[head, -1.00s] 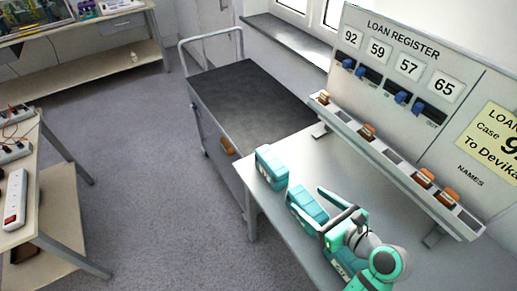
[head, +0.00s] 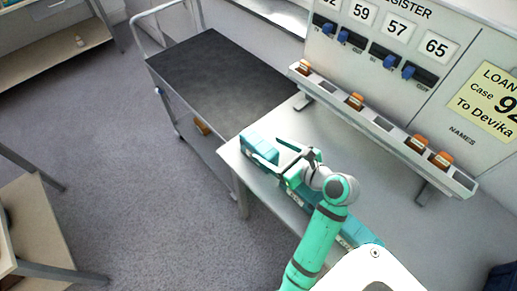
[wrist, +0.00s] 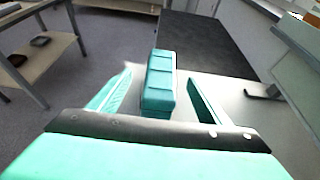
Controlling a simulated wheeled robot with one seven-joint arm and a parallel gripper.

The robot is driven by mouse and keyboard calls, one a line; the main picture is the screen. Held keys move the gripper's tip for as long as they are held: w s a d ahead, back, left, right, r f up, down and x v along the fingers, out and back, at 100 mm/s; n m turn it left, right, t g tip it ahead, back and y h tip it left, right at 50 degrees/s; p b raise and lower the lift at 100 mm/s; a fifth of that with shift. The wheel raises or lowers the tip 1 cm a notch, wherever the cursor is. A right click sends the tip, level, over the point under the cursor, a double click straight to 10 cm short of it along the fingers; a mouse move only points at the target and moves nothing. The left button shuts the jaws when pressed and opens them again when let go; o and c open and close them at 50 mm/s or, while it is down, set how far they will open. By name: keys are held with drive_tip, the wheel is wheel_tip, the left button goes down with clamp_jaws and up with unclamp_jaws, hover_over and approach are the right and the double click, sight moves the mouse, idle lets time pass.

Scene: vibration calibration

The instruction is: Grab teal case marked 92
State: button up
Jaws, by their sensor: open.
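A teal case (head: 262,145) stands at the far left end of the grey table (head: 283,128). It also shows in the wrist view (wrist: 160,82), upright with a ribbed lid; no number is readable on it. My gripper (wrist: 158,78) is open, with one finger to the left of this case and one to the right, apart from it. In the head view my gripper (head: 264,150) reaches toward the case from the right. More teal cases (head: 350,242) lie along the table's front edge, partly hidden by my arm. A notice on the board (head: 490,95) reads "Loan Case 9…", cut off, "To Devika".
A loan register panel (head: 385,35) with blue sliders stands behind the table. A narrow rack (head: 385,125) holding several orange-brown tags runs below it. A dark-topped trolley (head: 215,75) stands beyond the table's left end. Open floor (head: 110,150) lies to the left.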

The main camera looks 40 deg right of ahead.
sight(259, 142)
drive_tip(key=shift+d+x, duration=0.2)
drive_tip(key=shift+x, duration=2.3)
drive_tip(key=shift+w+r, duration=0.1)
drive_tip(key=shift+r, duration=0.05)
drive_tip(key=shift+a, duration=0.1)
clamp_jaws()
